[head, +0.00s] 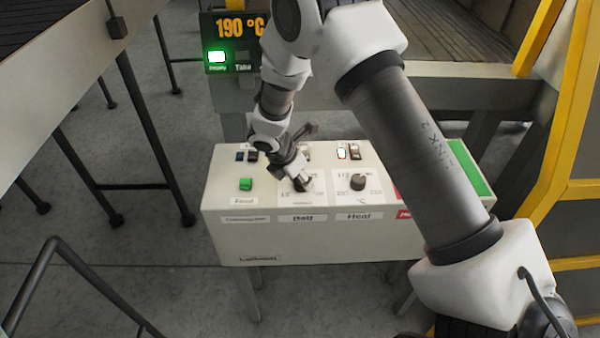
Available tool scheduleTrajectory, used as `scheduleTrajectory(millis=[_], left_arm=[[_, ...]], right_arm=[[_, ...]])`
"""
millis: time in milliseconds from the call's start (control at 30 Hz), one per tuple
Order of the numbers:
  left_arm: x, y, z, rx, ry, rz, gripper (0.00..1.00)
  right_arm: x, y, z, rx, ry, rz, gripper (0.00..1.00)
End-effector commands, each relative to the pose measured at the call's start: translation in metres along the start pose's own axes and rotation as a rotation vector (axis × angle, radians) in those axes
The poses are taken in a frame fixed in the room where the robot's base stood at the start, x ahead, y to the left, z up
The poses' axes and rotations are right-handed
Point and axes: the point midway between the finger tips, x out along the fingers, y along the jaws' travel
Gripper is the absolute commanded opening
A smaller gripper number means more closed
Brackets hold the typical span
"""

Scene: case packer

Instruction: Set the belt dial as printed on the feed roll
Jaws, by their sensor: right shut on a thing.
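A cream control box (300,247) stands in the middle of the head view, with a sloped top panel. The belt dial (303,188) sits in the middle of that panel, above a label that seems to read Belt. My right gripper (301,180) reaches down from above and is shut on this dial. The gripper and wrist hide most of the dial, so its pointer setting cannot be read. I cannot make out a printed value on a feed roll. My left gripper is not in view.
A black heat dial (357,182) sits just right of the belt dial. A green button (246,184) is at the left. A display (233,40) above reads 190 °C, with a lit green-edged lamp. Yellow frame bars (558,140) stand at the right.

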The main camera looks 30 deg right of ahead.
Motion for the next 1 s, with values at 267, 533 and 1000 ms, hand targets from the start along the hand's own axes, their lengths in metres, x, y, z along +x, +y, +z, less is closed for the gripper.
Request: scheduleTrajectory(millis=[267,533,1000], left_arm=[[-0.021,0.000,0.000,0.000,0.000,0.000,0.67],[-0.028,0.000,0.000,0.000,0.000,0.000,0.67],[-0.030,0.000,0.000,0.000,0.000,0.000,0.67]], right_arm=[[-0.001,0.001,0.001,0.242,0.015,-0.102,0.07],[0.001,0.002,0.002,0.480,0.029,-0.201,0.07],[0.002,0.003,0.003,0.822,0.049,-0.343,0.07]])
